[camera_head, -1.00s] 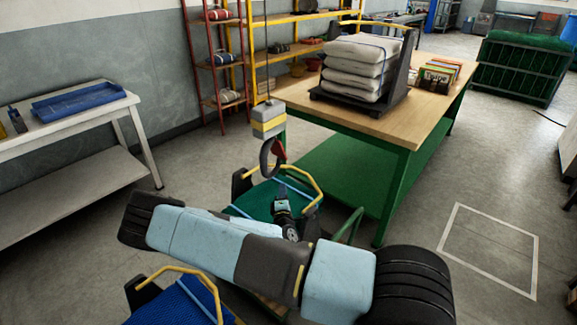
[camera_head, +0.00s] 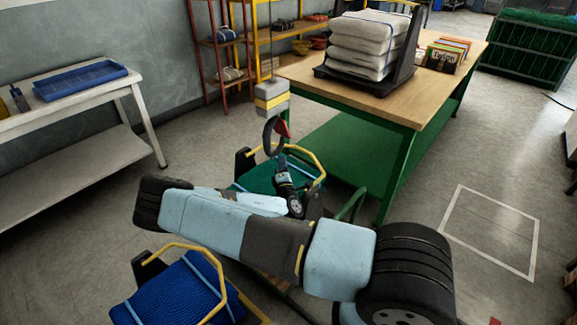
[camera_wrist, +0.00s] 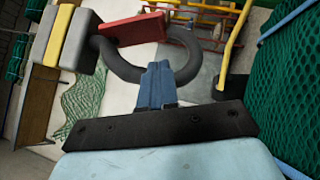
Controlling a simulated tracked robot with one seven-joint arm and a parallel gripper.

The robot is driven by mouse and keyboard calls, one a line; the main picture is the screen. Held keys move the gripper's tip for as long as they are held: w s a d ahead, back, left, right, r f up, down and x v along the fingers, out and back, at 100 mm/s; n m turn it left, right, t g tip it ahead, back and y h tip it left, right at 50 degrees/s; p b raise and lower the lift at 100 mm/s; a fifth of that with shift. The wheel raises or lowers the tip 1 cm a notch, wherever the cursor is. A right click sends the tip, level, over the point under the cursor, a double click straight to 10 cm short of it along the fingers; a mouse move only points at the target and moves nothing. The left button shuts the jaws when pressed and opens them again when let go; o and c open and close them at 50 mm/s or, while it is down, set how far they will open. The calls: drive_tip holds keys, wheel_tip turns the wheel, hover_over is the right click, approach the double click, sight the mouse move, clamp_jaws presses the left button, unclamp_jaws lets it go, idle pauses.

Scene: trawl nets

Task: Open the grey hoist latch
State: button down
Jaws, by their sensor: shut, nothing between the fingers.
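The hoist block (camera_head: 271,98), grey with a yellow band, hangs on a cable left of the workbench. A dark curved hook (camera_head: 266,142) hangs below it, with a red latch (camera_head: 283,129) across its opening. In the wrist view the block (camera_wrist: 75,40), hook (camera_wrist: 112,64) and red latch (camera_wrist: 133,29) are close. The latch lies across the hook and looks closed. My gripper (camera_wrist: 157,68) is shut and empty, its blue-grey fingertips in front of the hook's curve, below the latch. I cannot tell whether they touch. In the head view my gripper (camera_head: 281,161) is just under the hook.
A green net bin with a yellow handle (camera_head: 316,162) stands beneath the hook, close to my gripper. A blue net bin (camera_head: 170,296) is nearer. The workbench (camera_head: 440,75) carries stacked sacks (camera_head: 368,45). A white table (camera_head: 75,165) stands left. Floor at right is clear.

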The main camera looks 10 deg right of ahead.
approach(286, 136)
drive_tip(key=w+a, duration=0.2)
drive_tip(key=w, duration=0.1)
drive_tip(key=shift+w+d+r, duration=0.35)
drive_tip(key=shift+w+d, duration=0.25)
drive_tip(key=shift+d, duration=0.1)
drive_tip(key=shift+w+d+r, duration=0.35)
drive_tip(key=shift+w+d, duration=0.2)
drive_tip(key=shift+d, duration=0.15)
